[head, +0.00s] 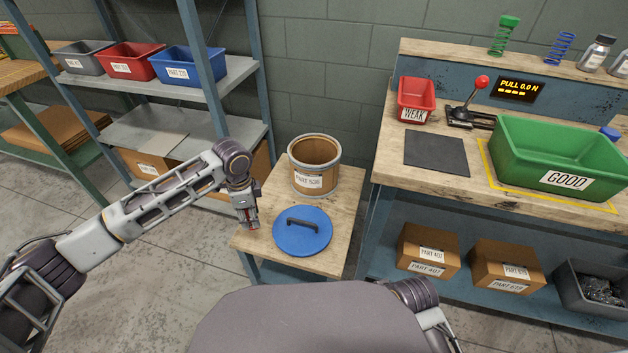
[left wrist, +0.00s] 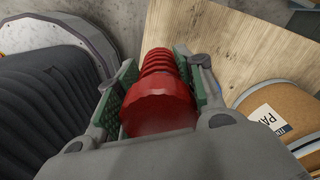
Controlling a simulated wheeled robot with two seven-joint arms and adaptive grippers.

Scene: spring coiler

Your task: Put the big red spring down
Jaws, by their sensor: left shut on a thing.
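The big red spring (left wrist: 160,95) fills the middle of the left wrist view, between the green pads of my left gripper (left wrist: 155,90). The gripper is shut on it. In the head view my left gripper (head: 249,218) points down at the left edge of the small wooden table (head: 262,238), left of the blue lid. Only a little red of the spring shows there. The wooden top lies behind the spring in the wrist view; I cannot tell whether the spring touches it. My right gripper is not in view; only part of the right arm shows.
A drum labelled PART 536 (head: 314,165) and a blue lid (head: 303,231) with a dark handle take up much of the small table. The workbench at right holds a green GOOD bin (head: 560,155), a red WEAK bin (head: 415,99) and a dark mat (head: 436,153).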

